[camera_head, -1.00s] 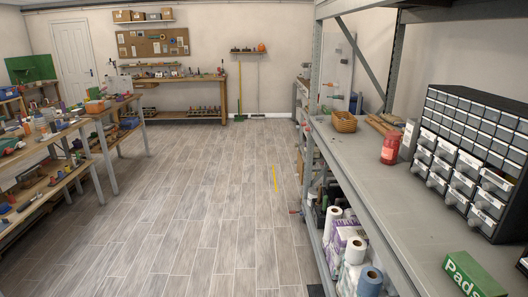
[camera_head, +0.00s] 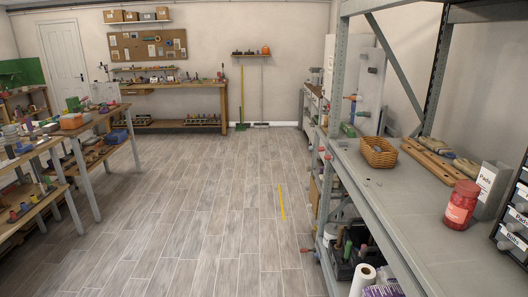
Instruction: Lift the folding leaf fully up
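Neither of my grippers is in view. I cannot make out a folding leaf for certain in the head view. A grey metal shelving rack (camera_head: 395,190) runs along the right side, with a flat upper shelf at about bench height. A pale upright panel (camera_head: 368,85) stands behind the rack's far end, partly hidden by its posts; I cannot tell whether it is part of a leaf.
Open wooden floor fills the middle, with a yellow strip (camera_head: 282,201) on it. Cluttered tables (camera_head: 108,115) stand left and a workbench (camera_head: 170,87) at the back wall. A wicker basket (camera_head: 378,154) and red jar (camera_head: 461,206) sit on the rack shelf.

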